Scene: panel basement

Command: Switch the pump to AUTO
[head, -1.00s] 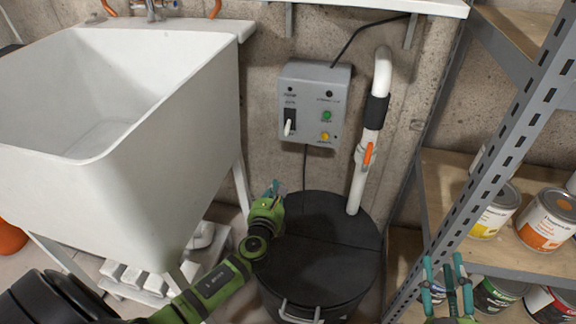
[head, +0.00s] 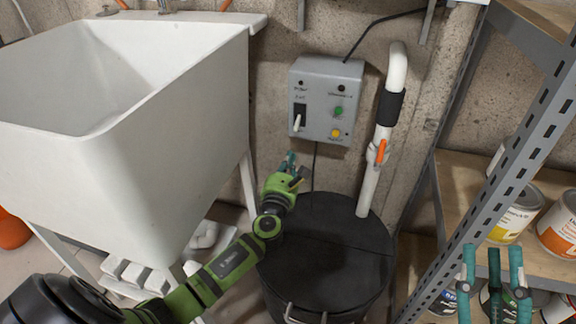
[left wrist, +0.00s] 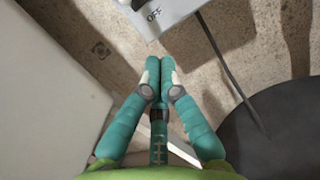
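The pump's grey control box (head: 325,98) is on the concrete wall, with a switch (head: 298,118) whose whitish lever points downward. Its labels are too small to read in the head view. A green lamp or button (head: 338,112) and a yellow one (head: 335,134) sit to the right of the switch. In the left wrist view, part of the box (left wrist: 165,14) shows at the top with "OFF" printed on it. My left gripper (head: 290,162) is just below the box, apart from it; its teal fingertips (left wrist: 158,64) meet with nothing between them. My right gripper (head: 493,258) has its fingers spread and is empty.
A white utility sink (head: 190,130) stands at left. A black round lid (head: 335,235) lies below the box, with a white pipe (head: 370,185) and orange valve handle rising from it. A metal shelf (head: 500,150) with paint cans is at right. A cable (head: 375,28) rises above the box.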

